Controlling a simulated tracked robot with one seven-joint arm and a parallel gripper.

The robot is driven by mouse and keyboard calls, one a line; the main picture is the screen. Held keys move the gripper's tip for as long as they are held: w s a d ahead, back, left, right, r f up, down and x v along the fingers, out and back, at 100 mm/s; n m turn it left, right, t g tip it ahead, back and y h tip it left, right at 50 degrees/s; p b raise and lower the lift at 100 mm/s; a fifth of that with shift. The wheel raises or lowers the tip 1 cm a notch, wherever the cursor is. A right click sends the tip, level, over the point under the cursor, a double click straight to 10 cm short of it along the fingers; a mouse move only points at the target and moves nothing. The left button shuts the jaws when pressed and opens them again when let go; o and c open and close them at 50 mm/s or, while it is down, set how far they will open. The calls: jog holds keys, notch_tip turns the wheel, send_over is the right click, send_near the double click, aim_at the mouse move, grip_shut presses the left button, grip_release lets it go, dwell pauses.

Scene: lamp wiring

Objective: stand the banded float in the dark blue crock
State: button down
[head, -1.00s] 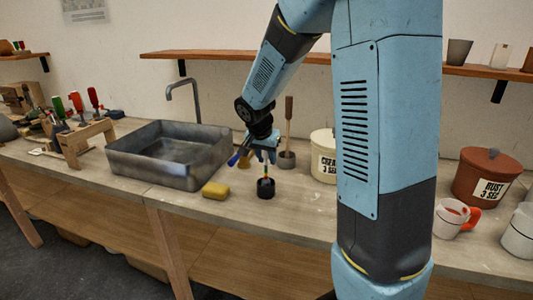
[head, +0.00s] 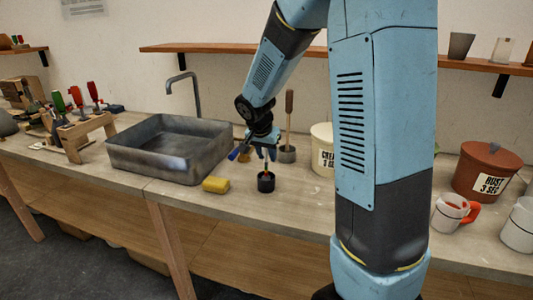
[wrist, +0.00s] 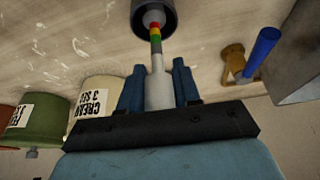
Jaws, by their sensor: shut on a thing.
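The banded float (wrist: 159,88) has a pale grey body and a thin stem with red, yellow and green bands. My gripper (wrist: 158,85) is shut on its body, with one blue finger on each side. In the head view my gripper (head: 264,152) is above the dark crock (head: 266,184), which looks nearly black. In the wrist view the stem's far end overlaps the mouth of the crock (wrist: 168,30). The stem appears to reach into the mouth; how deep it is I cannot tell.
A yellow sponge (head: 216,185) lies left of the crock, with the grey sink (head: 165,165) beyond. A blue-handled tool (wrist: 262,52) is close to my gripper. A cream canister (head: 322,160) stands to the right.

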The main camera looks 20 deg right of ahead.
jog(key=shift+f, duration=0.35)
jog(key=c, duration=0.7)
grip_release()
jog(key=v, duration=1.2)
jog(key=s+r+n+y, duration=0.1)
jog(key=s+r+n, duration=0.1)
jog(key=s, duration=0.6)
jog(key=s+d+r+n+t+y, duration=0.1)
jog(key=s+n, duration=0.2)
jog(key=s, duration=0.6)
jog(key=s+d+r+n+t, duration=0.1)
jog(key=s+r+n, duration=0.1)
jog(key=s, duration=0.6)
jog(key=shift+s+d+r+n+y, duration=0.15)
jog(key=shift+d+r+n+y, duration=0.15)
jog(key=shift+n+y, duration=0.15)
